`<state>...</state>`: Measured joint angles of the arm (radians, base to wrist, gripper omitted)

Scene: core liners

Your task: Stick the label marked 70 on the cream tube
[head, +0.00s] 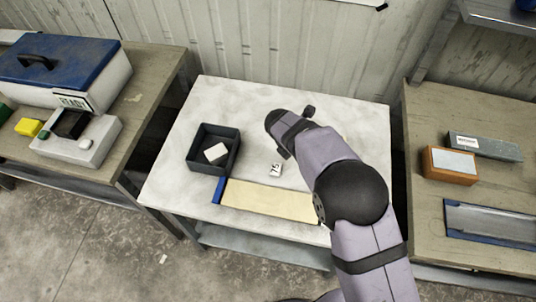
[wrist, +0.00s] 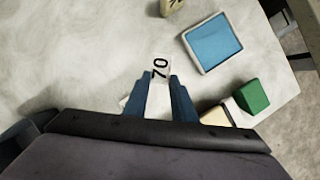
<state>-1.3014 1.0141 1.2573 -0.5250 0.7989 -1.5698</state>
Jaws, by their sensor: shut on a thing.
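The cream tube (head: 270,202) lies flat along the front of the white table, with a blue end (head: 219,190) at its left. Its right end is partly behind my arm. In the wrist view, my gripper (wrist: 158,92) is shut on the white label marked 70 (wrist: 160,69), which sticks out past the blue fingertips with its number showing. In the head view the fingertips and this label are hidden by my arm, which reaches over the table behind the tube. Another white label marked 75 (head: 275,170) lies on the table just behind the tube.
A dark open tray (head: 193,163) holding a white block (head: 216,152) stands at the table's left. The wrist view shows a blue-faced pad (wrist: 213,43), a green block (wrist: 251,96) and a cream piece (wrist: 216,115). Side benches (head: 490,190) stand across gaps.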

